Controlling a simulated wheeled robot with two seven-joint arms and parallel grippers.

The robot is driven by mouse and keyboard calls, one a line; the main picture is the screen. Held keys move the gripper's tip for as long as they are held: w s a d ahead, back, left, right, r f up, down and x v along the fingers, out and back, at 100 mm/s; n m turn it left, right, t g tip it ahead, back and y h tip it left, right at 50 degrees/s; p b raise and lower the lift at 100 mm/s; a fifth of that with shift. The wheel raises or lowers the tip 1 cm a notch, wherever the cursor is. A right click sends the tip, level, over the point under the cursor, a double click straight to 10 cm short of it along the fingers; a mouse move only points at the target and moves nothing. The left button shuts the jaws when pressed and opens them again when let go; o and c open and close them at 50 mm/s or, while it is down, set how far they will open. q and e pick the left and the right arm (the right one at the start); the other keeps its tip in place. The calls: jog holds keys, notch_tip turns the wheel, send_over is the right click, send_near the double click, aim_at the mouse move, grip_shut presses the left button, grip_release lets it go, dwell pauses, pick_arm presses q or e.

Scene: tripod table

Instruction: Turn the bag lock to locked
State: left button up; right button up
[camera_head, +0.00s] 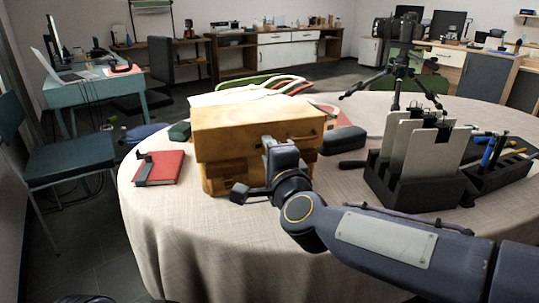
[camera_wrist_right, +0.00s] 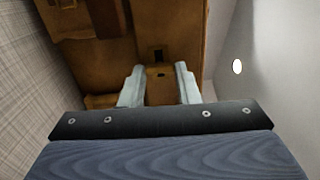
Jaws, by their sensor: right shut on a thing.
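The tan leather bag (camera_head: 235,125) stands on the round table. My right gripper (camera_head: 280,148) is at the right part of its front face. In the right wrist view, the bag's brown leather (camera_wrist_right: 95,60) fills the upper left. The two pale fingers of my right gripper (camera_wrist_right: 159,82) stand on either side of a narrow brown piece of the bag, the bag lock (camera_wrist_right: 160,92), with small dark slots in and above it. The gripper is shut on this piece. The lock's turn position is hard to tell. In the head view my gripper hides the lock. My left gripper is not in view.
The round table has a pale cloth (camera_head: 185,230). A red book (camera_head: 165,167) lies left of the bag. A black file rack (camera_head: 415,180) stands to the right, with a tool tray (camera_head: 495,175) beside it and a camera tripod (camera_head: 400,65) behind. The front left cloth is clear.

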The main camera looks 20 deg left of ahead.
jog(key=o, duration=1)
jog(key=p+v, duration=0.1)
jog(key=v, duration=0.6)
jog(key=shift+s+d, duration=0.2)
jog(key=shift+s, duration=0.1)
